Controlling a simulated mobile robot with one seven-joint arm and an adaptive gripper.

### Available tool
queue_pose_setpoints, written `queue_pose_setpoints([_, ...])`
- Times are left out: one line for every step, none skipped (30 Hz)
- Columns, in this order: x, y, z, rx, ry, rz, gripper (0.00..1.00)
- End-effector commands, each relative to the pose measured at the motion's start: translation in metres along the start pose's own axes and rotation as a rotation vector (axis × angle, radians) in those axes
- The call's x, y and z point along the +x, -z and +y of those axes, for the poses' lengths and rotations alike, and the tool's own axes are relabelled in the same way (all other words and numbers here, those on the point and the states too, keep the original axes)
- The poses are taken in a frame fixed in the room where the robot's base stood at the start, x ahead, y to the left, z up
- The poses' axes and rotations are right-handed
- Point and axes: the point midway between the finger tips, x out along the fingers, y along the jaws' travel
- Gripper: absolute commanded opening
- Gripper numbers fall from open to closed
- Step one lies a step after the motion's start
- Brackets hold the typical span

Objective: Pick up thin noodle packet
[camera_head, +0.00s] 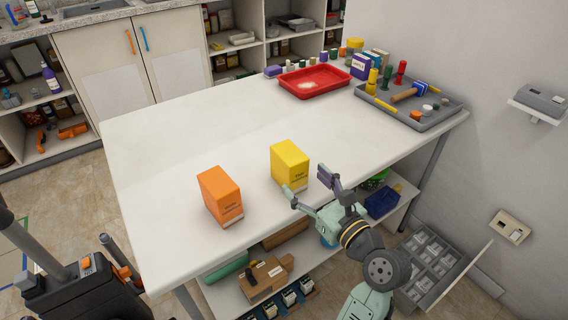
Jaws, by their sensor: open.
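Two upright packets stand on the white table: an orange one (219,194) on the left and a yellow one (288,160) to its right. Each has small dark print on its front that is too small to read, so I cannot tell by label which is the thin noodle packet. My gripper (307,183) is open and empty at the right front of the yellow packet. Its left finger overlaps the packet's lower front corner in the picture, and its right finger is off to the right. I cannot tell whether it touches.
A red tray (314,88) and a grey tray (398,118) with bottles and a hammer are at the table's far end. Small jars and boxes stand behind them. The white table (180,125) is clear at the middle and left. A wall rises on the right; shelves hold items below.

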Motion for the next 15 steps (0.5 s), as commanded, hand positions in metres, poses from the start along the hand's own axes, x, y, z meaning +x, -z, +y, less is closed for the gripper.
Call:
queue_pose_setpoints([-0.003, 0.002, -0.001, 0.022, 0.002, 0.003, 0.69])
queue_pose_setpoints([-0.003, 0.003, -0.002, 0.03, 0.001, 0.004, 0.69])
queue_pose_setpoints([0.0, 0.003, -0.002, 0.037, 0.0, 0.004, 0.69])
queue_pose_setpoints([0.003, 0.003, -0.002, 0.039, -0.001, 0.004, 0.69])
queue_pose_setpoints([0.007, 0.003, -0.001, 0.039, -0.002, 0.005, 0.69])
queue_pose_setpoints([0.014, 0.002, -0.001, 0.039, -0.004, 0.005, 0.69])
queue_pose_setpoints([0.019, 0.002, -0.001, 0.039, -0.003, 0.005, 0.69])
queue_pose_setpoints([0.025, 0.002, -0.001, 0.038, -0.003, 0.005, 0.69])
queue_pose_setpoints([0.031, 0.002, -0.001, 0.038, -0.002, 0.004, 0.69])
queue_pose_setpoints([0.035, 0.003, -0.002, 0.038, -0.002, 0.005, 0.69])
queue_pose_setpoints([0.04, 0.003, -0.001, 0.038, -0.003, 0.005, 0.69])
queue_pose_setpoints([0.044, 0.003, -0.002, 0.037, -0.002, 0.004, 0.69])
queue_pose_setpoints([0.046, 0.003, -0.002, 0.036, 0.0, 0.004, 0.69])
queue_pose_setpoints([0.048, 0.003, -0.002, 0.036, 0.001, 0.004, 0.69])
queue_pose_setpoints([0.051, 0.003, -0.002, 0.036, 0.0, 0.005, 0.69])
